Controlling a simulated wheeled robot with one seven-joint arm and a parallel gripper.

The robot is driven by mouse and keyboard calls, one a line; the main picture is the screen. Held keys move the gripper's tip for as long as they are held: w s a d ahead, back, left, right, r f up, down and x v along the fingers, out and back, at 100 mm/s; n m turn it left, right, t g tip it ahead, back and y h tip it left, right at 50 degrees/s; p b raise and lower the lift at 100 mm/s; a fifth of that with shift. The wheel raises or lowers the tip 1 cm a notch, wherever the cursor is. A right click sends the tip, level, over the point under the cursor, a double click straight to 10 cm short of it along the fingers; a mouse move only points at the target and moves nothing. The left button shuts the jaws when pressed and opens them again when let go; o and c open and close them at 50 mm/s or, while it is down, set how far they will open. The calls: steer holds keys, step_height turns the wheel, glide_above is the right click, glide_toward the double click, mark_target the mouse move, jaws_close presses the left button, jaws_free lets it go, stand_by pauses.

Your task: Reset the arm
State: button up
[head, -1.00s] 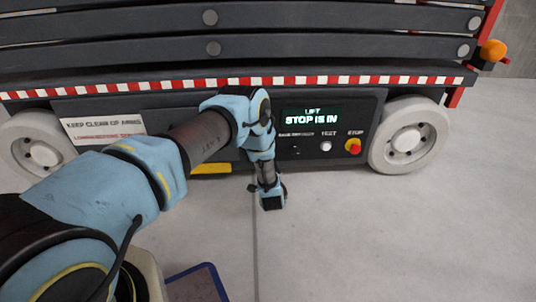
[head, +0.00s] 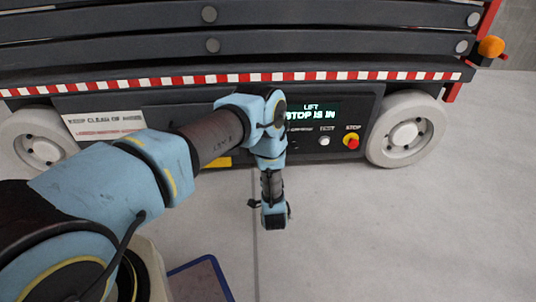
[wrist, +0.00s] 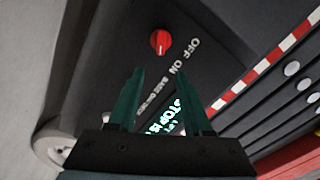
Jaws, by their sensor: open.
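My arm reaches from the lower left across the head view, and my gripper (head: 275,222) hangs at its end in front of the lift's panel. In the wrist view my gripper (wrist: 161,74) is open, with two teal fingers apart and nothing between them. A dark control panel (head: 361,108) on the lift carries a lit display (head: 322,115) reading LIFT, STOP IS IN. A red stop button (head: 351,141) on a yellow base sits at the panel's right. The wrist view shows a red rotary knob (wrist: 160,42) marked OFF ON; my arm hides it in the head view.
Pale wheels (head: 406,129) flank the lift's base. A red-and-white striped edge (head: 390,76) runs above the panel, with an orange lamp (head: 491,47) at upper right. A blue-edged mat (head: 205,285) lies at the bottom. Grey floor (head: 400,235) on the right is clear.

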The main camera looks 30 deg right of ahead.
steer(key=shift+s+a, duration=0.3)
steer(key=shift+s, duration=0.35)
steer(key=w+r+n+g+y, duration=0.1)
steer(key=w+r+n+g, duration=0.1)
steer(key=w+r, duration=0.45)
steer(key=w+a+r+n+g+y, duration=0.1)
steer(key=w+a+r+n+g, duration=0.25)
steer(key=a+r, duration=0.35)
steer(key=w+a+r+n+g+y, duration=0.2)
steer(key=w+a+r+n, duration=0.15)
steer(key=a+r, duration=0.35)
steer(key=s+a+r+n+g+y, duration=0.15)
steer(key=s+a+r, duration=0.25)
steer(key=a, duration=0.4)
steer(key=s+a+r+n+g, duration=0.2)
steer(key=s+a+r, duration=0.15)
steer(key=a, duration=0.45)
steer(key=s+a+r+n+g+y, duration=0.1)
steer(key=s+a+r+n+g, duration=0.15)
steer(key=s+a, duration=0.4)
steer(key=s+a+r+n+g+y, duration=0.1)
steer(key=s+a+r, duration=0.2)
steer(key=s+a, duration=0.35)
step_height(320, 180, up, 36)
steer(key=s+d+p, duration=0.1)
steer(key=p, duration=3.5)
steer(key=shift+s+d, duration=0.2)
